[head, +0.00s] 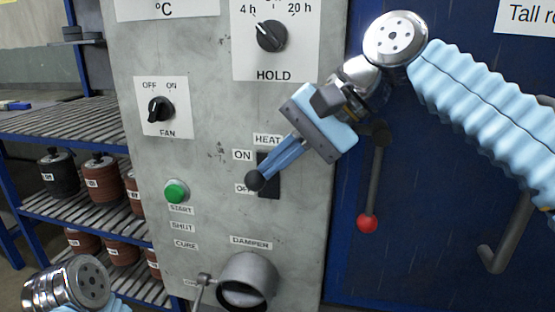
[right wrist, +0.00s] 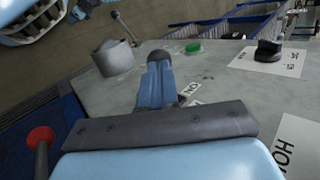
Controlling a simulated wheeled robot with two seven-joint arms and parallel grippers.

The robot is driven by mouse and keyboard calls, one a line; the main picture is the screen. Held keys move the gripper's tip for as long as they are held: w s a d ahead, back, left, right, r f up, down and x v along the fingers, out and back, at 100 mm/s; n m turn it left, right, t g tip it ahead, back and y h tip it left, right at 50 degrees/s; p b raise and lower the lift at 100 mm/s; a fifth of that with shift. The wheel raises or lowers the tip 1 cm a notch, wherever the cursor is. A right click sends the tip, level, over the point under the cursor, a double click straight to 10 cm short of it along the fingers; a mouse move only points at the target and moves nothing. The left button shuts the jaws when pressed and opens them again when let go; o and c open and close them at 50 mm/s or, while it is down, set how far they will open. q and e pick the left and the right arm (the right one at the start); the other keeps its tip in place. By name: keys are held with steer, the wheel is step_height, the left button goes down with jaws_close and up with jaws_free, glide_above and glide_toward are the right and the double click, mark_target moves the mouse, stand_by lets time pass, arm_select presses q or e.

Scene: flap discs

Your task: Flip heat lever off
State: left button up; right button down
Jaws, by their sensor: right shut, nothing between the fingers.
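The heat switch plate (head: 270,187) is a black slot on the grey control panel, between ON and OFF labels under the word HEAT. Its lever ends in a black ball knob (head: 255,181), which sits low and partly covers the OFF label. The knob also shows in the right wrist view (right wrist: 187,57), just beyond the fingertips. My right gripper (head: 264,170) is shut and empty, its blue fingers reaching down-left across the plate to the knob. Whether the fingertips touch the knob is unclear; the lever's shaft is hidden behind them.
On the panel are the hold dial (head: 271,36), fan knob (head: 160,109), green start button (head: 176,191) and damper pipe (head: 246,281). A red-tipped lever (head: 368,222) hangs on the blue door at right. Shelves (head: 65,122) with discs stand at left.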

stand_by(0.3)
steer(key=f+n+t+b, duration=0.1)
steer(key=b, duration=0.1)
steer(key=s+f+t+h+b, duration=0.1)
steer(key=f+t+b, duration=0.1)
steer(key=s+f+n+t+b, duration=0.1)
steer(key=b, duration=0.1)
steer(key=shift+s+a+f+n+t+h+b, duration=0.15)
steer(key=shift+a+f+n+t+h+b, duration=0.15)
steer(key=shift+a+t+b, duration=0.1)
steer(key=shift+r, duration=0.15)
steer(key=shift+r+p, duration=0.75)
steer(key=shift+p, duration=0.2)
